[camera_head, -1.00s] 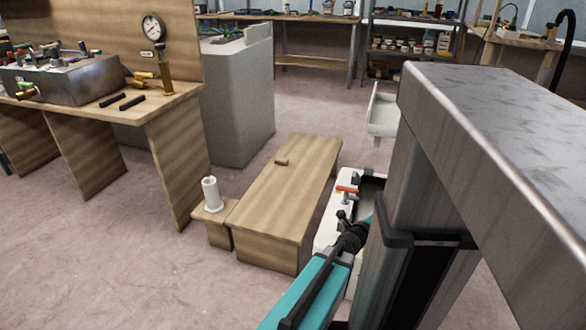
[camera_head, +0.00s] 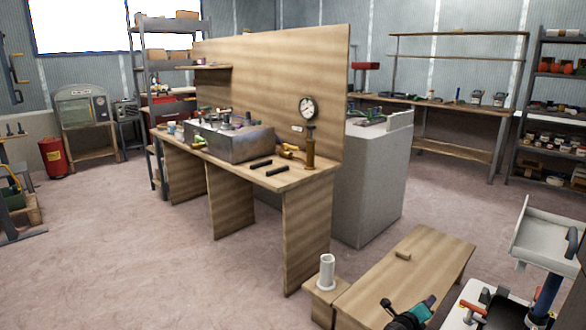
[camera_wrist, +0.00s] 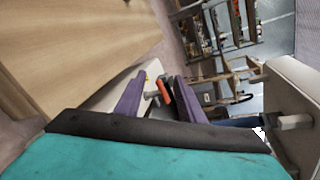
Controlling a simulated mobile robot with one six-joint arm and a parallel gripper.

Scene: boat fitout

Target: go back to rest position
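The task names no object. My gripper (camera_wrist: 157,92) shows two purple fingers standing apart in the wrist view, with nothing visibly held between them. Behind the fingers there is a red handle on a grey fitting (camera_wrist: 164,90), by a white surface. In the head view, a teal and black part of my arm (camera_head: 424,309) shows at the bottom edge, by the near right end of the low wooden bench (camera_head: 425,255). The fingertips cannot be made out there.
A white unit with red handles (camera_head: 452,322) stands right of the bench, with a white tray (camera_head: 545,238) above it. A white cylinder (camera_head: 326,272) stands on a small wooden block. The wooden workbench (camera_head: 307,222) is behind. Open floor (camera_head: 140,275) lies to the left.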

